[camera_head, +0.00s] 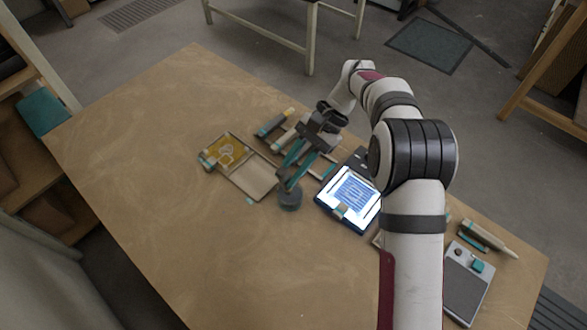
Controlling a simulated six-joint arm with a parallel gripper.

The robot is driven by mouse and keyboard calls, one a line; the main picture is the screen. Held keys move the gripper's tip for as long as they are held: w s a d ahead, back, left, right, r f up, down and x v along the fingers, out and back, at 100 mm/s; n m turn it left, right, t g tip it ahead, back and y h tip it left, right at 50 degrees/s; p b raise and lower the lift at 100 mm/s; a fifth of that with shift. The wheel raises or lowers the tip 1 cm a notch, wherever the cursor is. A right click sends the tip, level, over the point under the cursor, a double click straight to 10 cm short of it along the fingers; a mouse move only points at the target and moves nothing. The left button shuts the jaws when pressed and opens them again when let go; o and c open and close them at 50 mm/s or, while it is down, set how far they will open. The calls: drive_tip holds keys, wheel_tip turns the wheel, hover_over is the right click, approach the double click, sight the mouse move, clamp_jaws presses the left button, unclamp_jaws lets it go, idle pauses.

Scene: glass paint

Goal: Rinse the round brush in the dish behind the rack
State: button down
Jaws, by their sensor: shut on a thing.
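My gripper (287,178) reaches down over the middle of the table with its teal fingers. It is shut on a small dark thing at the fingertips, too small and too covered to name surely as the round brush. A dark grey round pot or dish (289,201) shows right below the fingertips. I cannot tell whether the held thing touches it or is part of it. Behind the gripper, a low rack-like group of long tools (274,123) lies partly hidden by my gripper. No other dish can be made out behind it.
An open flat case (252,178) with a yellow panel lies left of the gripper. A lit tablet (351,197) lies to the right. A grey box (467,285) and a pale tool (489,238) lie at the far right. The table's (190,230) front left is clear.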

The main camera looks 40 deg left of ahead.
sight(288, 171)
drive_tip(key=shift+w+d, duration=0.1)
drive_tip(key=shift+d, duration=0.15)
drive_tip(key=shift+r, duration=0.15)
drive_tip(key=shift+s+d+r, duration=0.15)
drive_tip(key=shift+s+r, duration=0.1)
drive_tip(key=shift+r, duration=0.6)
drive_tip(key=shift+s+d+r, duration=0.1)
drive_tip(key=shift+s+r, duration=0.15)
drive_tip(key=shift+r, duration=2.9)
